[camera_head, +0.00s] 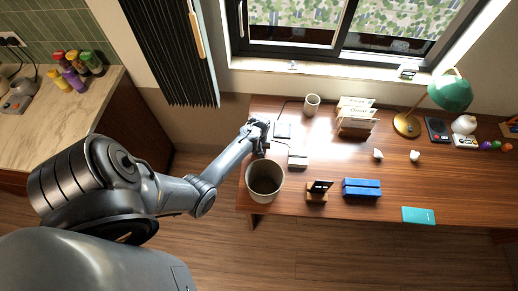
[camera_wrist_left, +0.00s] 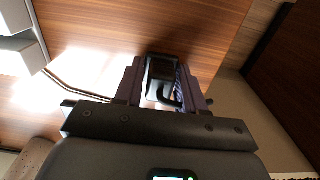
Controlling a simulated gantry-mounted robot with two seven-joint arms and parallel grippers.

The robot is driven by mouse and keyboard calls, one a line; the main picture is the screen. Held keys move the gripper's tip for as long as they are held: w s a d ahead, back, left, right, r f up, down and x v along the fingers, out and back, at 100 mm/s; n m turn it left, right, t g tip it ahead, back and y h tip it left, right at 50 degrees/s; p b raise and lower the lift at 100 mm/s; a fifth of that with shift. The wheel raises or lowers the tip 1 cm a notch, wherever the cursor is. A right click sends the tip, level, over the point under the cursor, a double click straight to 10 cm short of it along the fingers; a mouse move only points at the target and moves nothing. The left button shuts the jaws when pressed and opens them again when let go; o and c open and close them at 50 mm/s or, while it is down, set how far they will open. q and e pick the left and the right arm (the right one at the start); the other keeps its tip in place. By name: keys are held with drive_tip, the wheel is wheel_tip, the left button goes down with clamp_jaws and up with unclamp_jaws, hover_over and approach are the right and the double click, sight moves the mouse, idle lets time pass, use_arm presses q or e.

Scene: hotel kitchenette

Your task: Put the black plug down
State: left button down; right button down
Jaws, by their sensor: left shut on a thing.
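The black plug (camera_wrist_left: 161,68) is between the two fingers of my left gripper (camera_wrist_left: 160,88) in the left wrist view. The gripper is shut on it, and a dark bent cable shows between the fingers. The wooden desk surface (camera_wrist_left: 130,25) is beyond the plug; I cannot tell whether they touch. In the head view, my left gripper (camera_head: 260,131) is over the left end of the desk, near its edge, and the plug is too small to make out there. My right gripper is in neither view.
A bin (camera_head: 264,181) stands by the desk's left front corner. A flat grey pad (camera_head: 282,130) and a small white box (camera_head: 298,160) lie right of the gripper. A cup (camera_head: 312,104) stands behind.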

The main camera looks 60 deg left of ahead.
use_arm(q)
drive_tip(key=c, duration=0.7)
unclamp_jaws()
drive_tip(key=shift+o, duration=0.2)
drive_tip(key=shift+r, duration=0.55)
wheel_tip(320, 180, up, 11)
drive_tip(key=p, duration=0.2)
drive_tip(key=s+d+r+m+t, duration=0.1)
drive_tip(key=s+d+r+m, duration=0.3)
drive_tip(key=d, duration=0.4)
drive_tip(key=s+d+r+m+t, duration=0.1)
drive_tip(key=s+d+r+m, duration=0.3)
drive_tip(key=d, duration=0.5)
drive_tip(key=s+d+r+m+t, duration=0.1)
drive_tip(key=s+d+r+m, duration=0.4)
drive_tip(key=d, duration=0.3)
drive_tip(key=shift+d+t, duration=0.3)
drive_tip(key=shift+d, duration=0.05)
